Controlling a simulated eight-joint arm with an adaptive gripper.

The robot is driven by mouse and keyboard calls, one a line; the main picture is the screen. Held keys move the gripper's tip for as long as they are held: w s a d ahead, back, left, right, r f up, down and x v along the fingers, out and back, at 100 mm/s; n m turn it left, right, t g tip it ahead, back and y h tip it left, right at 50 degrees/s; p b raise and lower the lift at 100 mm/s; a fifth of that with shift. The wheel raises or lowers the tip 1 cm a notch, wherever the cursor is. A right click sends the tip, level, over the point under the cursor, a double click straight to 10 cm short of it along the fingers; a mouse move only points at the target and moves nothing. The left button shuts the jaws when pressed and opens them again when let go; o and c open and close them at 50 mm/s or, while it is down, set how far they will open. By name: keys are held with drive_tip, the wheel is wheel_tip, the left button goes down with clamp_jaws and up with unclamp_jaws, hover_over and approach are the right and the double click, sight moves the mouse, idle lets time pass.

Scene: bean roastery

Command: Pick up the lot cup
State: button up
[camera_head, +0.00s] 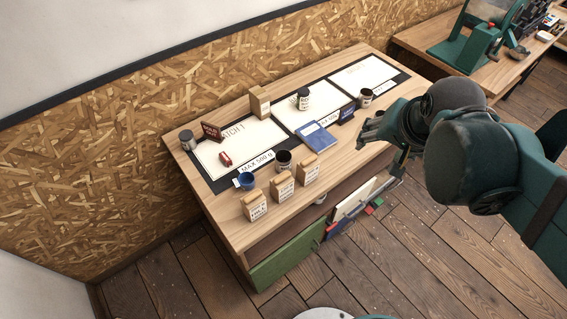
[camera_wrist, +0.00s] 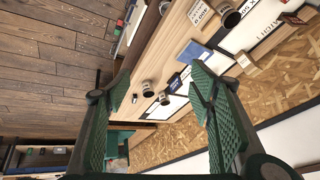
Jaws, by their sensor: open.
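Several cups stand on the wooden bench, and I cannot tell by a label which is the lot cup. Two are dark with pale bands: one (camera_head: 283,159) at the front middle, one (camera_head: 365,97) at the right end of the mat. My gripper (camera_head: 374,129) is above the right end of the bench, open and empty. In the wrist view its fingers (camera_wrist: 160,88) are spread wide; between them, farther off, are two small cup-like things, one (camera_wrist: 147,88) left of the other (camera_wrist: 164,97).
A dark mat with white panels (camera_head: 236,150) covers the bench middle. Paper bags (camera_head: 282,187) line the front edge. Another table (camera_head: 489,72) stands back right.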

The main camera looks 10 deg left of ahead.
drive_tip(key=w+a+f+m+g, duration=0.2)
drive_tip(key=w+a+f+m, duration=0.1)
drive_tip(key=w+a+m, duration=0.3)
drive_tip(key=m+g, duration=0.4)
drive_tip(key=m, duration=0.5)
hover_over(283, 154)
drive_tip(key=s+d, duration=0.1)
drive_tip(key=s, duration=0.2)
wheel_tip(283, 154, down, 19)
drive_tip(key=shift+w+a+f+m+h, duration=0.25)
drive_tip(key=shift+a+f+m+h, duration=0.1)
drive_tip(key=shift+f, duration=0.35)
drive_tip(key=shift+f, duration=0.15)
drive_tip(key=shift+f, duration=1.15)
drive_tip(key=shift+f, duration=0.1)
drive_tip(key=shift+s+f, duration=0.1)
drive_tip(key=shift+f, duration=2.4)
